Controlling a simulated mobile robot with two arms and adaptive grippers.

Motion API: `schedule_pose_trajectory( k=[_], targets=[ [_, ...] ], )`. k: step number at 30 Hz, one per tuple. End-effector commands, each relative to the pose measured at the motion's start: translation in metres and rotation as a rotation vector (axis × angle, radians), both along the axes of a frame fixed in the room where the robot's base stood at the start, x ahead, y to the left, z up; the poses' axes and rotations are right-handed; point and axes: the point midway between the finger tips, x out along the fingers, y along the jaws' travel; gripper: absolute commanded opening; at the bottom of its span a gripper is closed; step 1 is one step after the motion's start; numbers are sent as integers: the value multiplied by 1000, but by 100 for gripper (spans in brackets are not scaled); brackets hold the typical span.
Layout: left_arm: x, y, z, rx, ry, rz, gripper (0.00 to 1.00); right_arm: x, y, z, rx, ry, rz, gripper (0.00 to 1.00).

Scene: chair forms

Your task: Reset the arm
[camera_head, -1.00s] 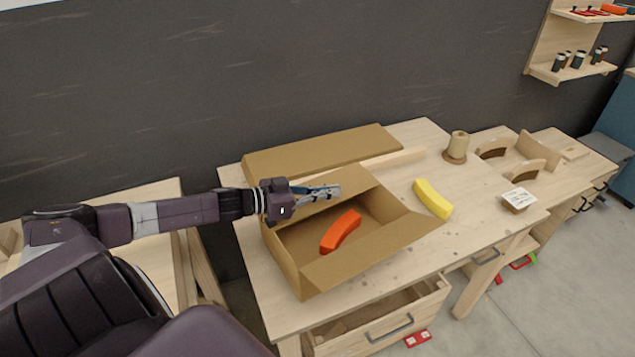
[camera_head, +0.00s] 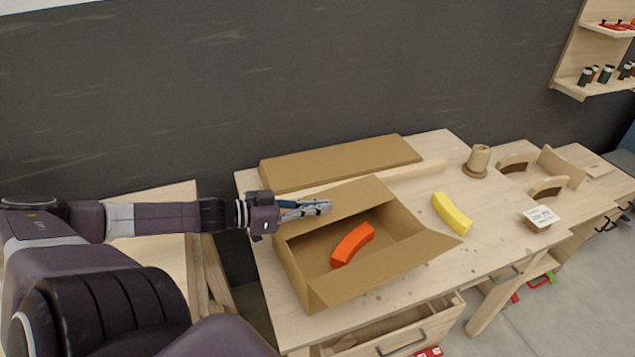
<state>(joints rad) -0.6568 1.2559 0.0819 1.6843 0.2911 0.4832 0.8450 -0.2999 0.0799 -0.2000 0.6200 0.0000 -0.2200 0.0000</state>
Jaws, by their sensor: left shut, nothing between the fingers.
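My left arm reaches in from the left. Its gripper (camera_head: 322,207) is shut and empty, over the back left part of an open cardboard box (camera_head: 362,291). An orange curved block (camera_head: 353,244) lies inside the box, apart from the gripper. A yellow curved block (camera_head: 452,213) lies on the wooden workbench (camera_head: 490,250) to the right of the box. My right gripper is not in view.
A flat cardboard piece (camera_head: 340,160) lies at the back of the bench. A wooden spool (camera_head: 478,161) and a small labelled block (camera_head: 540,218) stand to the right. A drawer (camera_head: 400,335) is open below the box. A dark wall rises behind.

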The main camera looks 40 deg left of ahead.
Motion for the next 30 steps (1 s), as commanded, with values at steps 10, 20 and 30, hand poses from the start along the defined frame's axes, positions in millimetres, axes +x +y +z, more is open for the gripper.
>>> schedule_pose_trajectory(
  k=[10,20,30],
  targets=[
    [-7,3,8,2,-8,-2,0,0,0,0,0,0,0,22],
    [-6,3,24,2,-12,-3,0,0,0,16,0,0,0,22],
    [-6,3,78,2,-10,-3,0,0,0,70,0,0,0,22]
  ],
)
